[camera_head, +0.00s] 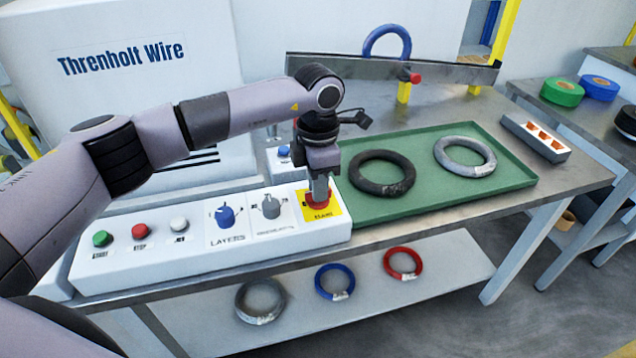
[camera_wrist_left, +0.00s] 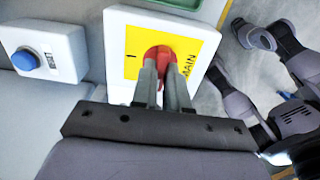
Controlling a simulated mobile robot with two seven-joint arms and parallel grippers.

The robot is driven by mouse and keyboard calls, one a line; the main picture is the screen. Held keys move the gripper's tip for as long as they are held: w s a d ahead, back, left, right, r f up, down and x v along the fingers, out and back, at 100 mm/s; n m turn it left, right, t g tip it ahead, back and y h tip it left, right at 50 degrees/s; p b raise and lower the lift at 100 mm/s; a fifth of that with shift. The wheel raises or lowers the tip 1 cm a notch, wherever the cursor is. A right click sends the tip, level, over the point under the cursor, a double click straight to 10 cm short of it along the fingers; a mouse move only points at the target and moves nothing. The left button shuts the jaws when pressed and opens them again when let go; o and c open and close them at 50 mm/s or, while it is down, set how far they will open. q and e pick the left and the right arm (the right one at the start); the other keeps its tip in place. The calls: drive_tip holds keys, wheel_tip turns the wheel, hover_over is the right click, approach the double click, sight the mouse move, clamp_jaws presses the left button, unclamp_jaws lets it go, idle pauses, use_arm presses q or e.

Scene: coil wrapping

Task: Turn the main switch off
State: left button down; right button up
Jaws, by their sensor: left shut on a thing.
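The main switch (camera_head: 319,207) is a red knob on a yellow plate marked MAIN, at the right end of the white control panel (camera_head: 130,271). In the left wrist view the red knob (camera_wrist_left: 157,53) sits between the fingertips. My left gripper (camera_head: 319,193) points down from above and is shut on the knob. Its fingers (camera_wrist_left: 161,85) hide part of the knob, so I cannot tell the knob's exact angle. My right gripper does not show in the head view.
Left of the switch are a grey knob (camera_head: 271,206), a blue knob (camera_head: 225,216) and push buttons. A blue button box (camera_head: 283,154) stands behind. A green tray (camera_head: 500,200) with a black coil (camera_head: 382,189) and a grey coil (camera_head: 440,152) lies to the right.

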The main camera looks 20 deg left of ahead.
use_arm(q)
drive_tip(key=c, duration=1.1)
unclamp_jaws()
drive_tip(key=shift+c, duration=0.2)
drive_tip(key=shift+r, duration=0.1)
wheel_tip(320, 180, up, 6)
drive_tip(key=shift+f, duration=0.1)
drive_tip(key=shift+r, duration=0.65)
drive_tip(key=shift+f, duration=0.1)
